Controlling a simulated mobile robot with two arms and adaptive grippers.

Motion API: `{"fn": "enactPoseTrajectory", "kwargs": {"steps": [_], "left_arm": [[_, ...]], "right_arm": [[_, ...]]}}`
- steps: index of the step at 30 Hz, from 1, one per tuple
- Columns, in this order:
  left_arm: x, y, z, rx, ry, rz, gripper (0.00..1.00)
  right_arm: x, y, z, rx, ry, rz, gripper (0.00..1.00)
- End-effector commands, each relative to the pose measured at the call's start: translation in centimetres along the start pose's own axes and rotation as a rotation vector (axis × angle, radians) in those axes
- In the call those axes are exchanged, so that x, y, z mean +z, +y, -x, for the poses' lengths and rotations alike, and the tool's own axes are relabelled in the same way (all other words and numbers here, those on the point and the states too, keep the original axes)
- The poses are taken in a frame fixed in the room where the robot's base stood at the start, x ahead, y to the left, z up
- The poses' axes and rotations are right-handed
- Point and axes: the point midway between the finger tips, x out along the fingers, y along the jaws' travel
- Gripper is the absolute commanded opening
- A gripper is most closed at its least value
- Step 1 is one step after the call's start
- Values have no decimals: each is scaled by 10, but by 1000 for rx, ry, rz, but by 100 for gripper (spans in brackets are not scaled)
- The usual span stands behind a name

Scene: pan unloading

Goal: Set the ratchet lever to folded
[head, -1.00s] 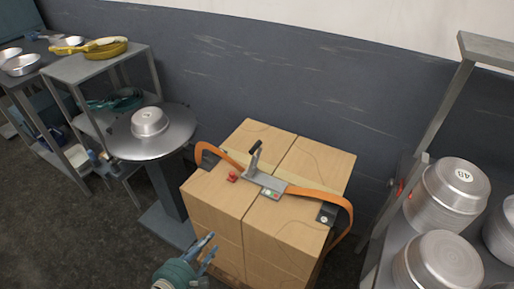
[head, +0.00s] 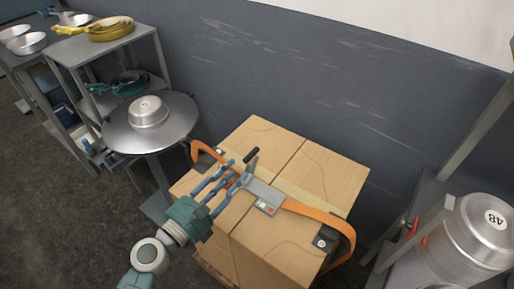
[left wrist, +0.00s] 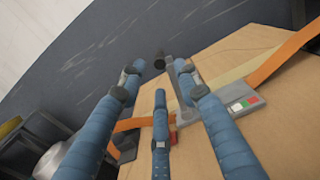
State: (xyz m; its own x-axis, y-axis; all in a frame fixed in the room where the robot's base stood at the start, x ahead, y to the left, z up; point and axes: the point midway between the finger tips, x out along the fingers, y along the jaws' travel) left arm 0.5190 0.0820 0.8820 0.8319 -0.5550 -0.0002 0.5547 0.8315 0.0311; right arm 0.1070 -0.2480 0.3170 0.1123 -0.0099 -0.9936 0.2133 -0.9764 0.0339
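The lever grip also shows in the left wrist view (left wrist: 159,60), beyond and between the fingertips. My left gripper (head: 232,172) is just left of the lever, its blue fingers spread and nothing held between them; in the left wrist view (left wrist: 158,78) the fingers are clearly apart. I cannot tell whether a finger touches the lever. My right gripper is out of view.
The stacked boxes (head: 275,255) stand before a dark wall. A round table (head: 180,125) with an upturned pan (head: 148,112) is at left, beside a shelf with yellow pans (head: 110,30). A rack with stacked pans (head: 480,240) is at right.

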Motion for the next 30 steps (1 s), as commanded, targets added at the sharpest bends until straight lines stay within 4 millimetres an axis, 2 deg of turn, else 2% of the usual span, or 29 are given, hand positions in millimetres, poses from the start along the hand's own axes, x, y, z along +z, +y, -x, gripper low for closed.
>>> {"fn": "enactPoseTrajectory", "kwargs": {"steps": [3, 7, 15, 20, 27, 28, 30], "left_arm": [[4, 0, -22, 0, -4, 0, 32], [4, 0, -48, -1, -3, -1, 32], [1, 0, -88, 0, -1, -2, 32], [1, 0, -96, 0, 0, -3, 32], [0, -1, -96, 0, 0, -3, 32], [0, -1, -96, 0, 0, -3, 30], [0, -1, -96, -1, 0, -3, 17]], "right_arm": [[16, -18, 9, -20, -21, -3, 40], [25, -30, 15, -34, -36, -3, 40], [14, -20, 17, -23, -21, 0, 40], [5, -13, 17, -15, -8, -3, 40], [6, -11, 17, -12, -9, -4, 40], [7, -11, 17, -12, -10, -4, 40], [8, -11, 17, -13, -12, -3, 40]]}}
